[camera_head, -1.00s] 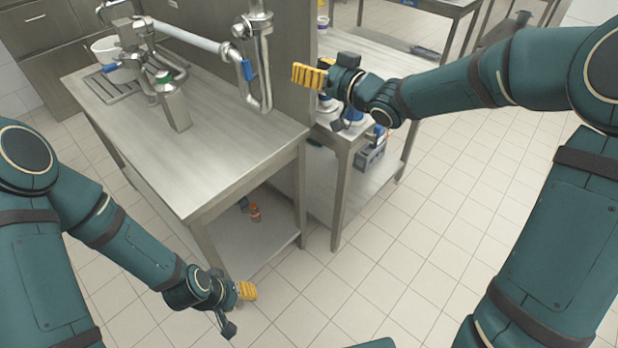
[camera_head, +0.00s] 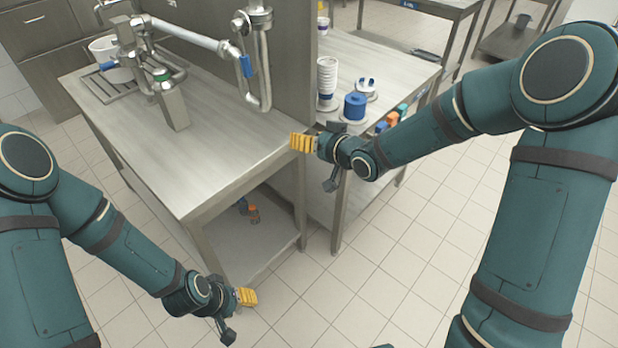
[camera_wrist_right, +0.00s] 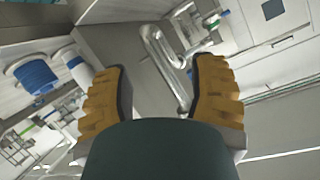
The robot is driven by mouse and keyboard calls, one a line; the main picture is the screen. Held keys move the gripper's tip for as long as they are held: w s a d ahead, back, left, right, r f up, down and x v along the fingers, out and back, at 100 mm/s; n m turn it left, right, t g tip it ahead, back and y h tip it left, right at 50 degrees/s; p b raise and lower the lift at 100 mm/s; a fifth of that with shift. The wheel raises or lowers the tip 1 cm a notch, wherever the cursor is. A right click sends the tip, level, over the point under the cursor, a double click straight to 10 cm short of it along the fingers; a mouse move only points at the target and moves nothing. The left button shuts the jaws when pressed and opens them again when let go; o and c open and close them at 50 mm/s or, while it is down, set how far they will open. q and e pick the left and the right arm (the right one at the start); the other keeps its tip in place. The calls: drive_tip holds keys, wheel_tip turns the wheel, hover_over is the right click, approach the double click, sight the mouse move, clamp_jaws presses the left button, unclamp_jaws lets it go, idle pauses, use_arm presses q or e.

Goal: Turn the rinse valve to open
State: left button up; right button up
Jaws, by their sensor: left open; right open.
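A blue lever handle (camera_head: 246,67) hangs on the metal pipe above the near steel table. A second blue handle (camera_head: 108,65) is at the fixture on the left. I cannot tell from the pictures which one is the rinse valve. My right gripper (camera_head: 302,143) is open and empty, below and to the right of the pipe, near the table's corner. In the right wrist view its two yellow fingers (camera_wrist_right: 157,95) are apart, with the bent pipe (camera_wrist_right: 163,62) beyond them, not gripped. My left gripper (camera_head: 247,297) is open and empty, low over the floor.
The steel table (camera_head: 200,190) has a clear front half. A filler with a green top (camera_head: 163,76) and a white bucket (camera_head: 108,55) stand on it. A steel panel (camera_head: 285,50) separates the side table, which holds a cup stack (camera_head: 327,80) and a blue roll (camera_head: 354,106).

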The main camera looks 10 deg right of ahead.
drive_tip(key=s+f+m+g+h+b, duration=0.1)
drive_tip(key=s+f, duration=0.2)
drive_tip(key=f, duration=0.6)
drive_tip(key=shift+s+a+g, duration=0.25)
drive_tip(key=shift+a+g, duration=0.1)
drive_tip(key=shift+g, duration=0.05)
drive_tip(key=shift+o, duration=0.2)
drive_tip(key=shift+r, duration=0.1)
